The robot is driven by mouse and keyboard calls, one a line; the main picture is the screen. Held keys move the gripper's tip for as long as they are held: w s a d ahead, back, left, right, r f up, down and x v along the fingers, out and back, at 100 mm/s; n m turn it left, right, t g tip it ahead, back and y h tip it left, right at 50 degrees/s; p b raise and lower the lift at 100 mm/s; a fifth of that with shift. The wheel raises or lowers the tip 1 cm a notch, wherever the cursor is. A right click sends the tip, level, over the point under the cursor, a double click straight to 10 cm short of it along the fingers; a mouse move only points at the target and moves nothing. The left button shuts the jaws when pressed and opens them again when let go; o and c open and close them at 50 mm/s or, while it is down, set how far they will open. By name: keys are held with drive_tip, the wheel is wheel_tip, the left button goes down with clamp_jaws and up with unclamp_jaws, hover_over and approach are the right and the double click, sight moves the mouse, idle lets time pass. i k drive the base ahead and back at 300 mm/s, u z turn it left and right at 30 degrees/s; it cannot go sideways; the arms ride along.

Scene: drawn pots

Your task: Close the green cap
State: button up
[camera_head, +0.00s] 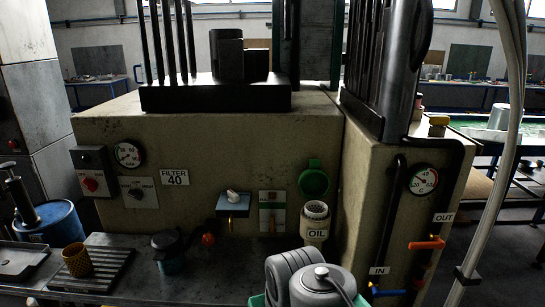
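The green cap (313,180) is round and stands open on the front of the beige machine, above the oil filler. The filler neck (316,211) is a pale, upright cylinder with an uncovered, perforated-looking top. Its label reads OIL. The cap appears tilted up behind the neck, and its mouth is clear. A hinge between them is too small to make out. My gripper is not recognisable in this view, so its position and state do not show.
A dark mug (171,252) and a yellow cup (77,261) stand on the bench. A pale hose (507,150) hangs at right. Open space lies before the cap.

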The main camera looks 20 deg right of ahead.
sight(315, 183)
drive_tip(key=z, duration=0.05)
drive_tip(key=i, duration=1)
drive_tip(key=z, duration=0.65)
